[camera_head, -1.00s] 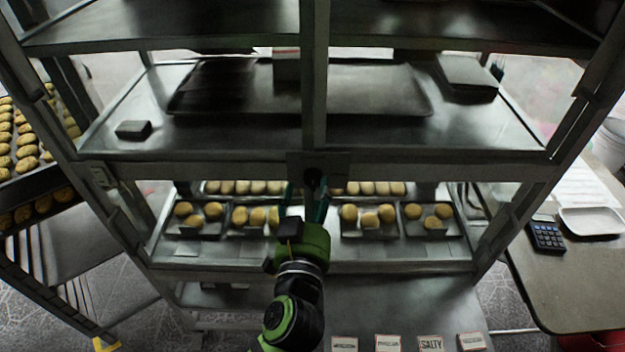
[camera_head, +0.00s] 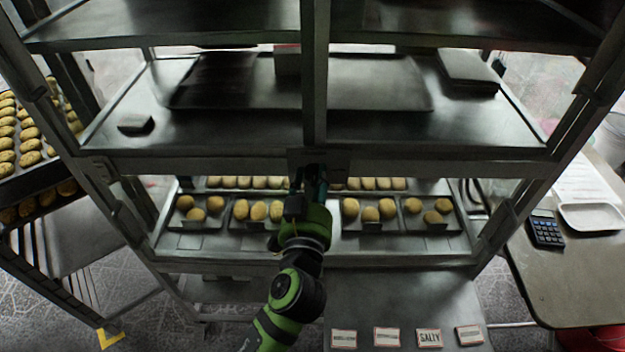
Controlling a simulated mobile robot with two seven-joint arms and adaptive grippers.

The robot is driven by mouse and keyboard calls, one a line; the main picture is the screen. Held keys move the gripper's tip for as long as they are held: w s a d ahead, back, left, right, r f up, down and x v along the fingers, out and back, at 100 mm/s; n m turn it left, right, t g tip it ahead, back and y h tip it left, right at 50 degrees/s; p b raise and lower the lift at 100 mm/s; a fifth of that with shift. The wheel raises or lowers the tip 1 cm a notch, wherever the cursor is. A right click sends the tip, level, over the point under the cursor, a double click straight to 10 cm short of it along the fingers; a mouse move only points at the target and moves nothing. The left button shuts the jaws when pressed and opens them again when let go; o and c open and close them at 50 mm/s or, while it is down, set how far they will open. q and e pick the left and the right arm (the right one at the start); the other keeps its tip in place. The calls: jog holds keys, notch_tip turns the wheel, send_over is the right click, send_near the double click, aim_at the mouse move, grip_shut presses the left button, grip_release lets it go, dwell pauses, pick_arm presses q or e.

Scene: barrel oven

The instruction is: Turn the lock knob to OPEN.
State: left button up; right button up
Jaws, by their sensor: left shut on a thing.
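The dark lock knob (camera_head: 315,171) sits on a square plate (camera_head: 340,160) at the middle of the metal crossbar. My left gripper (camera_head: 311,186) has its teal fingertips up at the knob, one on each side of it. It is shut on the knob, which the fingers and green wrist partly hide. I cannot read an OPEN mark or tell how far the knob is turned. My right gripper is not in view.
Below the crossbar, several small trays (camera_head: 420,228) hold round buns. Several small labels (camera_head: 429,338), one reading SALTY, lie in front. A table with a calculator (camera_head: 546,230) stands at right, a bun rack (camera_head: 30,150) at left.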

pick_arm(q)
jog(key=shift+r+m, duration=0.1)
jog(key=shift+m, duration=0.2)
jog(key=m+p, duration=0.2)
jog(key=m, duration=0.1)
jog(key=shift+r+m+p, duration=0.15)
jog(key=shift+m+p, duration=0.15)
jog(key=shift+p, duration=0.05)
jog(key=m+p, duration=0.2)
jog(key=m, duration=0.2)
jog(key=shift+r+g, duration=0.1)
jog(key=shift+g, duration=0.2)
jog(key=m+y+p, duration=0.1)
jog(key=m+p, duration=0.1)
jog(key=m, duration=0.2)
jog(key=shift+d+m+p, duration=0.1)
jog(key=shift+m+p, duration=0.2)
jog(key=shift+p, duration=0.05)
jog(key=shift+m+p, duration=0.95)
jog(key=shift+m, duration=1.05)
jog(key=o, duration=1.2)
jog(key=shift+y, duration=0.3)
jog(key=shift+c, duration=0.2)
jog(key=shift+f, duration=0.2)
